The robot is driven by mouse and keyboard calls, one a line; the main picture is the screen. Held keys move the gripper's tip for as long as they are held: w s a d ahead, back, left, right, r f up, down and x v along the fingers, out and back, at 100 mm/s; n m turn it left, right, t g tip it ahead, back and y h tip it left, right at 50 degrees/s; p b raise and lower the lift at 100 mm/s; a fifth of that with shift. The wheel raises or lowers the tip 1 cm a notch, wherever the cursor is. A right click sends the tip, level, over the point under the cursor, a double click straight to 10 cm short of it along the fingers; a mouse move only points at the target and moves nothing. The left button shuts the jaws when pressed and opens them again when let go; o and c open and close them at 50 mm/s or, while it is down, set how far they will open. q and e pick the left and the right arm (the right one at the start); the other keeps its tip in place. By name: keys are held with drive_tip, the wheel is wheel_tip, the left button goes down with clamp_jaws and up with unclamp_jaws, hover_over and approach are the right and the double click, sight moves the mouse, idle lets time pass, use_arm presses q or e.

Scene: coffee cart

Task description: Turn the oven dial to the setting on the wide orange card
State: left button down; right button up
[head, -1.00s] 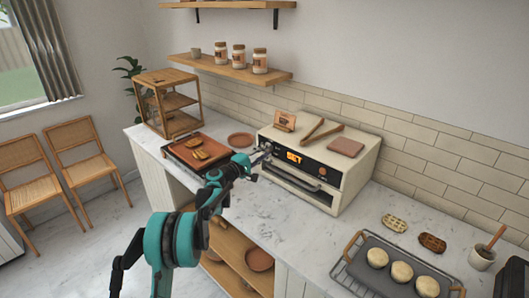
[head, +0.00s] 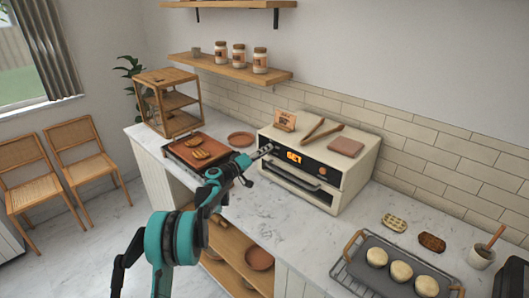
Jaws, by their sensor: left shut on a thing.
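The cream oven (head: 312,199) stands on the counter with a dark front panel and a lit orange display (head: 293,157). My left gripper (head: 267,150) is at the left end of that panel, shut on the oven dial, which it mostly hides. A second round knob (head: 323,170) shows to the right of the display. A wide orange-tan card (head: 285,121) stands upright on the oven's top left; its writing is too small to read. My right gripper is not in the head view.
Wooden tongs (head: 320,129) and a flat brown item (head: 346,147) lie on the oven. A brown tray (head: 181,151) with pastries and a round plate (head: 240,139) are to its left. A rack with a tray of round buns (head: 401,271) is front right. Counter before the oven is clear.

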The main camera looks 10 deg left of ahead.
use_arm(q)
drive_tip(key=shift+f, duration=0.1)
idle(0.4)
drive_tip(key=c, duration=1.2)
unclamp_jaws()
drive_tip(key=v, duration=1.2)
